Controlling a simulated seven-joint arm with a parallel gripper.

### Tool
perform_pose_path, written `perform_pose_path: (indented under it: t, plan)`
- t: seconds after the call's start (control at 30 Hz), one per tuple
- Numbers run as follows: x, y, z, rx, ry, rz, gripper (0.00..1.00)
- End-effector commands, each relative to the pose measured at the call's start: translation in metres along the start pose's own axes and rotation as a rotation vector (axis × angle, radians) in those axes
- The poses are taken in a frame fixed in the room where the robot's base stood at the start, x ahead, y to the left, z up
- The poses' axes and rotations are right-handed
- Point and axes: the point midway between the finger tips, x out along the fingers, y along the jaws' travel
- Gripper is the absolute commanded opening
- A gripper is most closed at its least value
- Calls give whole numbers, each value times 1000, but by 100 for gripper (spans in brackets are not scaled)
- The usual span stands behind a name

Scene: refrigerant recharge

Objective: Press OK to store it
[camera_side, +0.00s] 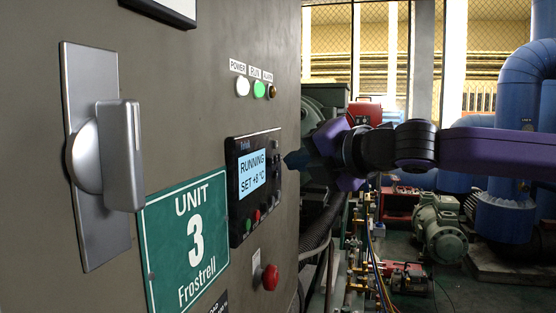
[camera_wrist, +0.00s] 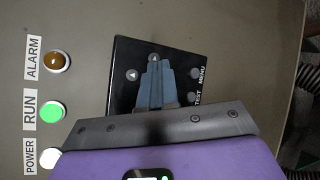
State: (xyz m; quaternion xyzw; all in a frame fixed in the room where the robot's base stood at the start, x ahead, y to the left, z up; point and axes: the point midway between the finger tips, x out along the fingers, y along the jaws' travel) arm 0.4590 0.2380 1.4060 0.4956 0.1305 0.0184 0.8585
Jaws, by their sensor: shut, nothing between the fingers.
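The black controller (camera_side: 256,185) is on the grey cabinet door. Its lit screen (camera_side: 252,174) reads RUNNING and a SET temperature, apparently +6 °C. My gripper (camera_side: 288,160) is shut and empty, its blue-grey fingertips close to the controller's right-hand key column. In the wrist view the closed fingers (camera_wrist: 156,72) lie over the controller face (camera_wrist: 122,60), tips just by an arrow key (camera_wrist: 153,58). Another arrow key (camera_wrist: 133,75) and the keys marked MENU (camera_wrist: 195,73) and TEST (camera_wrist: 191,96) show beside the fingers. I see no OK label; the fingers hide part of the keypad. I cannot tell whether they touch a key.
POWER, RUN and ALARM lamps (camera_side: 258,90) sit above the controller; the green RUN lamp (camera_wrist: 51,112) looks lit. A red knob (camera_side: 270,277) is below. A large handle (camera_side: 120,155) sticks out at left. Hoses and brass valves (camera_side: 362,250) stand right of the cabinet.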

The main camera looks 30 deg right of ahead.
Motion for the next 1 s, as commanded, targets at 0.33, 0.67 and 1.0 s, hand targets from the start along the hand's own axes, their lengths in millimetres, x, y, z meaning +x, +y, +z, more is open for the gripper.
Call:
perform_pose_path:
  t: [0.33, 0.67, 1.0]
  plan:
    - [-5, -3, 3, 0, 0, 0, 0]
    - [-20, -10, 11, 2, -2, 2, 0]
    - [-41, -22, 23, 1, -1, 1, 0]
